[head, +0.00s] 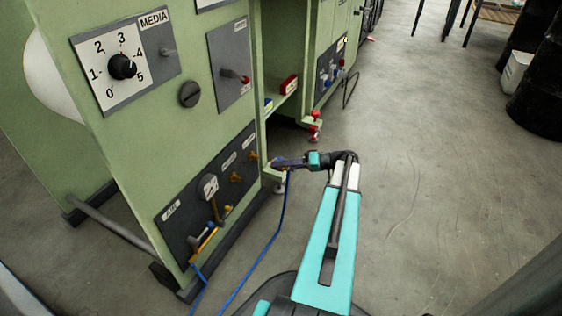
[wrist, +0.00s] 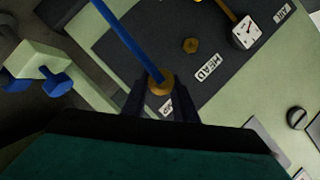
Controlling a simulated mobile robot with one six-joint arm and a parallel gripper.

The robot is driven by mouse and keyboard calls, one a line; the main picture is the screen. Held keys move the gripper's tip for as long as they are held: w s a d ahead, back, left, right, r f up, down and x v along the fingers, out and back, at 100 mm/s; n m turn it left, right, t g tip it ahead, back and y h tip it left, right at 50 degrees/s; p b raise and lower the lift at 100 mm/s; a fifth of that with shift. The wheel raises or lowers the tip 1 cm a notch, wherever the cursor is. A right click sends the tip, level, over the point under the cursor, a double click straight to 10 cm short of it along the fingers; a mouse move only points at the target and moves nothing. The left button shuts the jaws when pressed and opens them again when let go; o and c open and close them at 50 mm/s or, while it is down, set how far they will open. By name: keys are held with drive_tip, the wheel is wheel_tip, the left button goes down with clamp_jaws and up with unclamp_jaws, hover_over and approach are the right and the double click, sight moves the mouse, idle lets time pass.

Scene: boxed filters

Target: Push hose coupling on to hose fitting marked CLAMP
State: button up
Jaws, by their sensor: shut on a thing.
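My gripper (wrist: 165,104) is shut on the hose coupling (wrist: 160,84), a brass-coloured end on a blue hose (wrist: 125,38). In the wrist view, a label ending in "MP" (wrist: 167,108) shows between the fingers. The fitting under the coupling is hidden, so I cannot tell whether they touch. A brass fitting (wrist: 191,45) beside the HEAD label (wrist: 208,67) is bare. In the head view, my gripper (head: 276,163) is close to the right end of the dark panel (head: 196,191), by the rightmost brass fitting (head: 253,156). The blue hose (head: 268,245) hangs to the floor.
A gauge (wrist: 246,32) and the AIR label (wrist: 283,12) are further along the panel. A blue knob (wrist: 57,83) on a pale green block is at the left in the wrist view. A second green cabinet (head: 310,50) stands behind. The floor (head: 430,190) at right is clear.

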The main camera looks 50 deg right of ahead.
drive_tip(key=shift+d+f, duration=0.25)
drive_tip(key=shift+d, duration=0.1)
drive_tip(key=shift+s+d, duration=0.1)
drive_tip(key=shift+s, duration=0.1)
drive_tip(key=shift+w+a, duration=0.25)
drive_tip(key=shift+w, duration=0.65)
drive_tip(key=shift+w+a, duration=0.25)
drive_tip(key=shift+w, duration=0.7)
drive_tip(key=shift+w+a, duration=0.25)
drive_tip(key=shift+w, duration=0.65)
drive_tip(key=shift+w+a, duration=0.3)
drive_tip(key=shift+w, duration=0.7)
drive_tip(key=shift+w+a, duration=0.25)
drive_tip(key=shift+w, duration=0.7)
idle(1.0)
drive_tip(key=o, duration=1.2)
drive_tip(key=p+v, duration=0.5)
drive_tip(key=v, duration=0.8)
drive_tip(key=shift+s+d, duration=0.15)
drive_tip(key=shift+s, duration=0.25)
